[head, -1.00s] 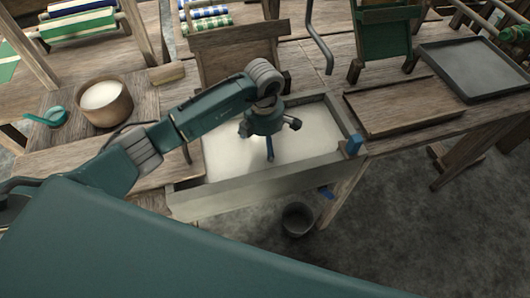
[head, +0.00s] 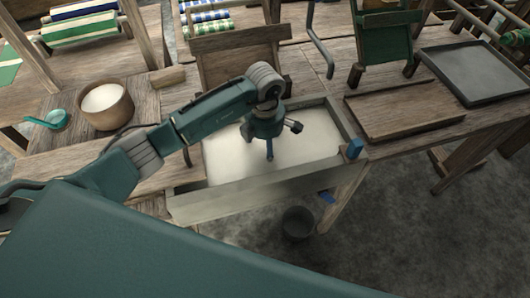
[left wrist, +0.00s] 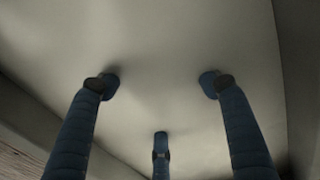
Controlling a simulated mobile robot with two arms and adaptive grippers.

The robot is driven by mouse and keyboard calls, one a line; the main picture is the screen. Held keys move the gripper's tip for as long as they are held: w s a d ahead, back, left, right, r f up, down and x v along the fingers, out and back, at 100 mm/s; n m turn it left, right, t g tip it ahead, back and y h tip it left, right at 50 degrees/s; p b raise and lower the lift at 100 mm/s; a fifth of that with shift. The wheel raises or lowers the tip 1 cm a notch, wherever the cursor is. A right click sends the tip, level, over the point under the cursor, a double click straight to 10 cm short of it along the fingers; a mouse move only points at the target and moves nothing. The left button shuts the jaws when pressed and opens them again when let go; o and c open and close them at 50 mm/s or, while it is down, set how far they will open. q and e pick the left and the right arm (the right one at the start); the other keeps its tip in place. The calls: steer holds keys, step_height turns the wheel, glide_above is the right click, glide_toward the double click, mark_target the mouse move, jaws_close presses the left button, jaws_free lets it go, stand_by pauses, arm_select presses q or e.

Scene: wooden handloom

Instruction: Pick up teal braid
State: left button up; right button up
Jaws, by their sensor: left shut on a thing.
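My left gripper (head: 268,155) points down over the pale inside of a wooden trough (head: 265,180) at the middle of the head view. In the left wrist view its three dark blue fingers (left wrist: 160,110) stand apart against a smooth pale surface. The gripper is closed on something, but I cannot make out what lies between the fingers. I cannot clearly pick out a teal braid in either view. My right gripper is not in view.
A round bowl (head: 106,105) and a teal ladle (head: 52,119) stand on the left table. A blue piece (head: 352,149) is on the trough's right corner. A dark bucket (head: 298,222) stands on the floor. A grey tray (head: 475,74) lies at the right.

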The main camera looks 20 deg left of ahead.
mark_target(265, 150)
arm_select(q)
step_height(265, 150, up, 20)
steer(key=b, duration=0.1)
steer(key=shift+f, duration=0.25)
stand_by(0.5)
